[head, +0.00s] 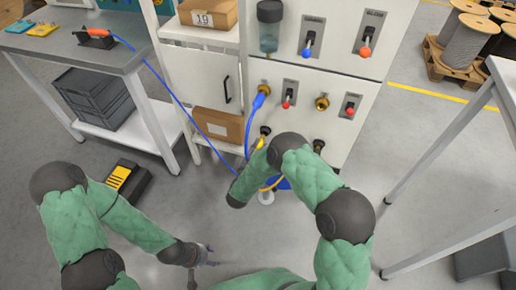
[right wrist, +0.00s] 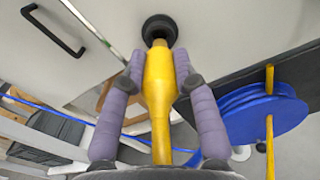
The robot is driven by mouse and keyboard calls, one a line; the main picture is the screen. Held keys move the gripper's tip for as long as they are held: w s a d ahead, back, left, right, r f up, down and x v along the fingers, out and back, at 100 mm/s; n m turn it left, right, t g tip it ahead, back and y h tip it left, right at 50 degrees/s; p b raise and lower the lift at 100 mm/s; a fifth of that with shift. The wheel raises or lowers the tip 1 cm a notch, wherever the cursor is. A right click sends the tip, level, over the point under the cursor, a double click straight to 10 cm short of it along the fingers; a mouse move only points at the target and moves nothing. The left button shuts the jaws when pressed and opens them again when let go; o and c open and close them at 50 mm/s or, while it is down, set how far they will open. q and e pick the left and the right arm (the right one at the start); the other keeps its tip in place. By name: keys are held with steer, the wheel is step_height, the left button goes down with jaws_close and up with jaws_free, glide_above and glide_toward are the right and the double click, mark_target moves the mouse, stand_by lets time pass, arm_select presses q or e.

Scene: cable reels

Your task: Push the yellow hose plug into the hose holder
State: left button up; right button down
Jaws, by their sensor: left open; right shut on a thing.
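The yellow hose plug (right wrist: 158,85) is gripped between the purple fingers of my right gripper (right wrist: 158,62), shut on it. The plug's tip is at the black round hose holder (right wrist: 159,27) on the white panel. I cannot tell whether the tip is inside or just against it. In the head view a bit of the yellow plug (head: 260,143) shows below the black holder (head: 265,130); my right arm hides the right gripper there. My left gripper (head: 208,256) is open and empty, low over the floor.
A blue plug (head: 260,98) with its hose sits in a brass fitting just above. A blue reel (right wrist: 262,112) with yellow hose stands to the right in the wrist view. Levers, a brass fitting (head: 321,103) and another black holder (head: 318,145) are on the panel.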

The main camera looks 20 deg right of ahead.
steer(key=shift+x, duration=1.35)
stand_by(0.4)
steer(key=c, duration=0.9)
jaws_free()
steer(key=v, duration=1.2)
